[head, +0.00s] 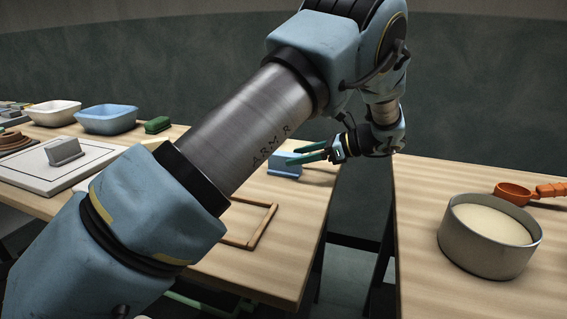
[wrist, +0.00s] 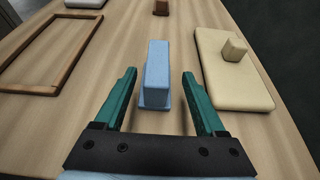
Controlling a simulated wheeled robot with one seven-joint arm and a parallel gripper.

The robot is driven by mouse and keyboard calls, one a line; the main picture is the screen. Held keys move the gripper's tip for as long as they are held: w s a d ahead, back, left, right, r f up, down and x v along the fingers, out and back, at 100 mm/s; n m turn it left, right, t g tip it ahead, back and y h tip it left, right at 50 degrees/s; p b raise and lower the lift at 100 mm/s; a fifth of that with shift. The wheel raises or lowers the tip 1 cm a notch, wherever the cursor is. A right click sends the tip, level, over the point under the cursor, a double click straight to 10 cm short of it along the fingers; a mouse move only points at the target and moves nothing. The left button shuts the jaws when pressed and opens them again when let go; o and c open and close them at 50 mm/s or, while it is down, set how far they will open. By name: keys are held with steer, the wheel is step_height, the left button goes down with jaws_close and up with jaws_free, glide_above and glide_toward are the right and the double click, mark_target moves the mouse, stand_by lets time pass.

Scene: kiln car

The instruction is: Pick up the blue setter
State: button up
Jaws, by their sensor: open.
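The blue setter (wrist: 157,72) is a light blue block on a slightly wider foot, upright on the wooden table. In the wrist view it stands between the two green fingers of my gripper (wrist: 160,88), with a gap on each side. In the head view the blue setter (head: 284,164) is near the table's right edge, and my gripper (head: 308,156) reaches it from the right. My gripper is open and holds nothing. My forearm hides part of the table in the head view.
A wooden frame (wrist: 18,78) lies left of the setter, and a cream board (wrist: 218,82) with a small block (wrist: 235,49) lies right. A gap separates this table from another bearing a round pan (head: 482,262) and an orange scoop (head: 514,193). A blue bowl (head: 106,122) stands further left.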

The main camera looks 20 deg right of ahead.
steer(key=p+x, duration=0.1)
steer(key=x, duration=0.6)
steer(key=shift+a, duration=0.25)
jaws_close()
stand_by(0.4)
